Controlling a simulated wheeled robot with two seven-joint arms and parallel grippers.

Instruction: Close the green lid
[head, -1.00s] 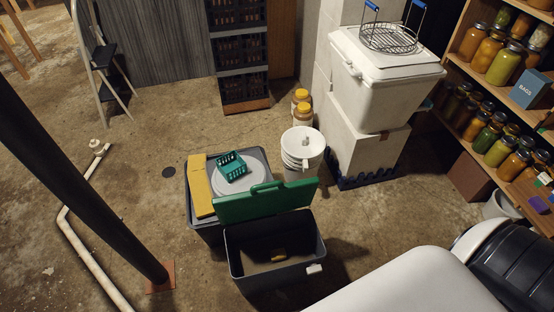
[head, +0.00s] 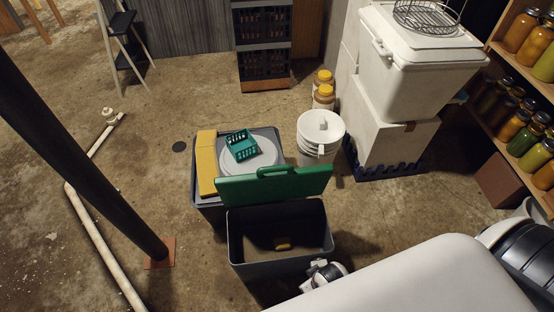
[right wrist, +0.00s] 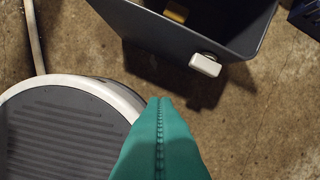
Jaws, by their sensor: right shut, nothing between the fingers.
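The green lid (head: 275,186) stands open and nearly upright along the back edge of the dark grey bin (head: 235,242). The bin is open at the top, and a small yellow item (head: 283,243) lies inside it. In the right wrist view the bin (right wrist: 160,48) is ahead of my right gripper (right wrist: 161,103), whose teal fingers are shut and empty. A white latch (right wrist: 205,64) sits on the bin's near wall. In the head view part of my white right arm shows at the bin's front right corner, its fingers hard to make out. My left gripper is out of view.
Behind the lid, another grey bin carries a yellow box (head: 207,163) and a teal basket (head: 241,145). White buckets (head: 320,135) stand behind the lid's right end. A black post (head: 80,140) rises at left.

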